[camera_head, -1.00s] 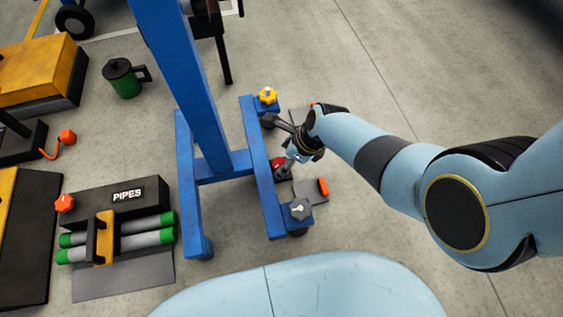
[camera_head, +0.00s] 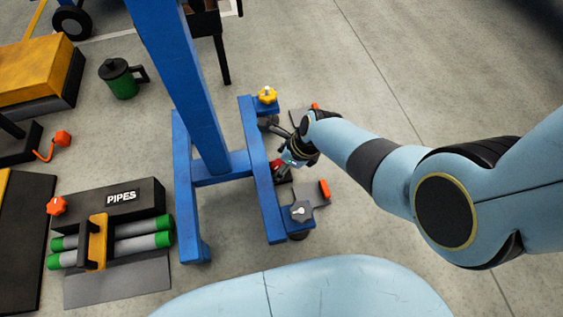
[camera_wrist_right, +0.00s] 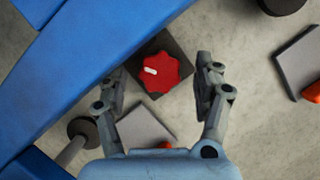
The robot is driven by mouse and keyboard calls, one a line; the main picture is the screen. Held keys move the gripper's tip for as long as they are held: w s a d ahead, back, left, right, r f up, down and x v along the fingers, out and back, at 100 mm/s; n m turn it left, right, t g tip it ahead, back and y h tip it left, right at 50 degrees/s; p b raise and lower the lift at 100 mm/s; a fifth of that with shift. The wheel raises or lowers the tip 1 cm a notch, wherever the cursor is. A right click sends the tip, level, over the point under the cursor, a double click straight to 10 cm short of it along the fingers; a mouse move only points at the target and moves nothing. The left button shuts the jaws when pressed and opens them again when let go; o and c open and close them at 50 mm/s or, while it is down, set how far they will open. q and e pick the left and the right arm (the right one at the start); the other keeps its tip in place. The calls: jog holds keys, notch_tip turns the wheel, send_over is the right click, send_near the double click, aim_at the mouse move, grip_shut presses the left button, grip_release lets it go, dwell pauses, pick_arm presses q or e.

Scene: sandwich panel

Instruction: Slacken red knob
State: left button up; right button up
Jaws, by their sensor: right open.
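The red knob (camera_wrist_right: 160,72) shows whole in the right wrist view, a lobed knob with a white mark, on a dark square block (camera_wrist_right: 178,48) beside the blue frame. My right gripper (camera_wrist_right: 160,92) is open, with one finger to the left of the knob and one to the right. The fingers appear apart from it, and I cannot tell the height gap. In the head view my right gripper (camera_head: 281,146) is over the right side of the blue frame. My left gripper is not in view.
The blue frame (camera_head: 262,180) stands close beside the knob. A yellow knob (camera_head: 267,95) and a grey knob (camera_head: 301,211) sit at its ends. Grey plates with orange parts (camera_head: 324,190) lie nearby. A pipe rack (camera_head: 125,197) stands at left. Floor at right is clear.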

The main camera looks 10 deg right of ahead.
jog(key=c, duration=1.1)
jog(key=shift+c, duration=0.2)
jog(key=shift+n, duration=0.4)
jog(key=n+g, duration=0.1)
jog(key=n, duration=0.2)
jog(key=shift+w+d+n+g+y, duration=0.1)
jog(key=shift+w+n+g+y, duration=0.05)
jog(key=shift+n+g+y, duration=0.2)
jog(key=shift+n+g, duration=0.95)
jog(key=shift+n, duration=1.4)
jog(key=o, duration=1.1)
jog(key=shift+o, duration=0.2)
jog(key=shift+w, duration=0.1)
